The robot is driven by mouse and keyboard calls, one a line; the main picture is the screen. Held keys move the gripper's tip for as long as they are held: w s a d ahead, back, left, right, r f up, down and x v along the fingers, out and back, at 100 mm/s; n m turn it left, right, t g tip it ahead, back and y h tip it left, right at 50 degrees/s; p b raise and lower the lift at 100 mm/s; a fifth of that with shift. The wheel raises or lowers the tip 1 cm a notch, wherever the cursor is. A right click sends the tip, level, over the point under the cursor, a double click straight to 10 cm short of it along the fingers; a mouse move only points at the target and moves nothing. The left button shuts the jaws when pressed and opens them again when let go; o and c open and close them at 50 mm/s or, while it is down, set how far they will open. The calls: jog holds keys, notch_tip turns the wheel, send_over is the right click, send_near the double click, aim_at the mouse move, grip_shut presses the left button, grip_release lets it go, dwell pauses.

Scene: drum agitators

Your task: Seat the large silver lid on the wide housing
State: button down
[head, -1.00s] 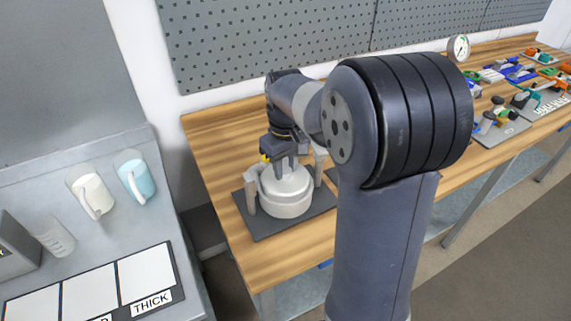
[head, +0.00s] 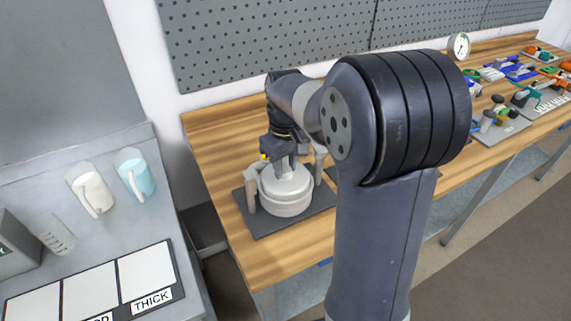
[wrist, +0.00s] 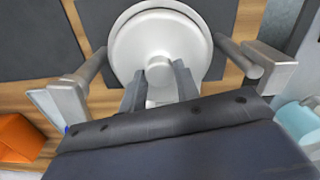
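A large pale silver-white lid (wrist: 158,38) with a round knob (wrist: 158,72) shows from above in the wrist view. In the head view the lid (head: 288,184) is on top of the wide pale housing (head: 286,208) on a dark mat. It looks level, but I cannot tell whether it is fully seated. My gripper (wrist: 160,82) is over the lid, one finger on each side of the knob. The fingers look very close to the knob, but contact is not clear. My gripper in the head view (head: 284,160) partly hides the lid's back.
Grey arms flank the housing, left (wrist: 90,68) and right (wrist: 238,58). The mat (head: 258,222) lies on a wooden bench (head: 222,150) with a pegboard (head: 270,40) behind. A white jug (head: 92,192) and a blue jug (head: 135,176) stand on a separate grey counter at left.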

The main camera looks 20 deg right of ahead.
jog(key=c, duration=1)
grip_release()
jog(key=shift+o, duration=0.2)
jog(key=shift+r, duration=0.1)
notch_tip(320, 180, up, 11)
notch_tip(320, 180, down, 11)
jog(key=shift+f, duration=0.1)
jog(key=shift+r, duration=0.2)
jog(key=shift+r, duration=0.1)
